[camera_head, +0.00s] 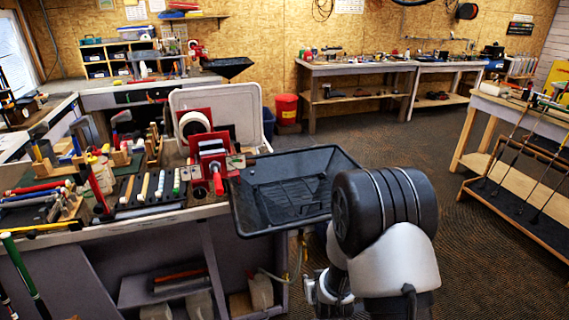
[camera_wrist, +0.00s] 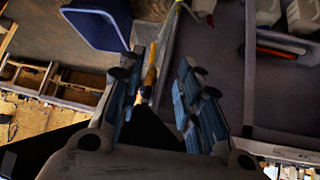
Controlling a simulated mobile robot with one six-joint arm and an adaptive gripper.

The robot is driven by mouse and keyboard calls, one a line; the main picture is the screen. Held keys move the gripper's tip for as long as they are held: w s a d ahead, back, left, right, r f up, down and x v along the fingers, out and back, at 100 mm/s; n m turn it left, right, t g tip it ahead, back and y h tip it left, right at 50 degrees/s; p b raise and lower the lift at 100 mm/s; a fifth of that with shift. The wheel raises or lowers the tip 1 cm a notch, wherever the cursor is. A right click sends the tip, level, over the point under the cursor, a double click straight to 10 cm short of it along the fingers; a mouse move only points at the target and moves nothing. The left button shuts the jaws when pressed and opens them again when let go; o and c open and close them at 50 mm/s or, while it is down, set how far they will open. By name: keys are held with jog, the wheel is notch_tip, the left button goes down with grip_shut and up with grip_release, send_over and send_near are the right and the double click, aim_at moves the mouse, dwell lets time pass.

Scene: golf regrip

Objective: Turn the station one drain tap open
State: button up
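The station one drain tray (camera_head: 290,185) is a black mesh-like tray on the right end of the near bench. A thin hose with a yellowish part (camera_head: 299,248) hangs below it; I cannot make out the tap handle in the head view. In the wrist view a slim yellow piece (camera_wrist: 150,73) stands beside a pale tube (camera_wrist: 168,38); I cannot tell whether it is the tap. My gripper (camera_wrist: 160,85) is open, its blue-padded fingers spread either side of the yellow piece, with no clear contact. The head view does not show the fingertips clearly.
A red vise (camera_head: 212,155) and several grips and tools crowd the near bench (camera_head: 165,215). Open shelves lie under it. A blue bin (camera_wrist: 97,22) shows in the wrist view. A right-hand table (camera_head: 535,125) holds clubs. The carpet (camera_head: 420,140) between is clear.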

jog(key=s+d+r+g, duration=0.1)
jog(key=s+r, duration=0.4)
jog(key=r, duration=0.6)
jog(key=s+d+r+g, duration=0.1)
jog(key=s+r, duration=0.4)
jog(key=r, duration=0.6)
jog(key=s+d+r+g, duration=0.1)
jog(key=s+r, duration=0.3)
jog(key=s, duration=0.7)
jog(key=s+d+r+m+g, duration=0.1)
jog(key=s+d+r, duration=0.1)
jog(key=s, duration=0.9)
jog(key=shift+v, duration=0.85)
